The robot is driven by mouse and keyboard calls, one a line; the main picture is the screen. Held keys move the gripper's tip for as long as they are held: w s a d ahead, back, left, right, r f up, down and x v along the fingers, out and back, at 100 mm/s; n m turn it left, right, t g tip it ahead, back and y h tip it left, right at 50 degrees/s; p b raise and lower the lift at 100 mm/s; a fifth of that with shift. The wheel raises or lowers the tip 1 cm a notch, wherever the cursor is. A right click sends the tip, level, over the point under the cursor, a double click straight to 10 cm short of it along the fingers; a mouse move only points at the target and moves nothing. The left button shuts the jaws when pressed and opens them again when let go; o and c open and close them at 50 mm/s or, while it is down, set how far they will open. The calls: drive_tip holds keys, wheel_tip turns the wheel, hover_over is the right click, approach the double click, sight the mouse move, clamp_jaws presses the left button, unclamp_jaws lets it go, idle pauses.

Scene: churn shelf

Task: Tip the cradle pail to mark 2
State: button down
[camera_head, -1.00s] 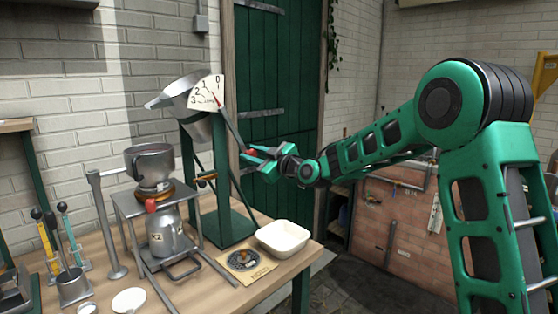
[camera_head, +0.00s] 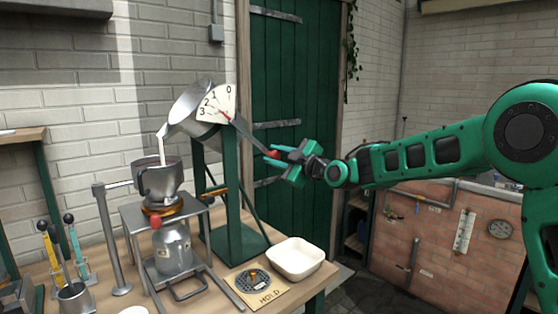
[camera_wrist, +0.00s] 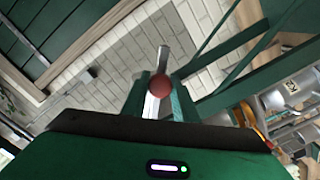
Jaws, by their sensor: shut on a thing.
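The grey metal cradle pail (camera_head: 192,105) hangs tilted to the left in its green stand (camera_head: 233,190). A thin white stream (camera_head: 161,150) falls from its lip into the metal hopper (camera_head: 158,181) below. A white dial (camera_head: 217,103) marked 0 to 3 sits at the pail's side with a red pointer; its exact reading is too small to tell. A lever (camera_head: 247,137) runs from the dial down right to a red knob. My gripper (camera_head: 279,160) is shut on this knob, which shows between the fingers in the wrist view (camera_wrist: 162,88).
Below the hopper stands a metal can (camera_head: 172,250) on a frame. A white basin (camera_head: 296,258) and a HOLD plate (camera_head: 258,287) lie on the bench right of it. A green door (camera_head: 290,90) is behind my gripper.

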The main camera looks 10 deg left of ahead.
drive_tip(key=shift+d, duration=0.1)
drive_tip(key=c, duration=1.4)
unclamp_jaws()
drive_tip(key=shift+c, duration=0.2)
drive_tip(key=v, duration=1)
drive_tip(key=shift+d, duration=0.3)
drive_tip(key=shift+s+f, duration=0.1)
drive_tip(key=shift+s, duration=0.05)
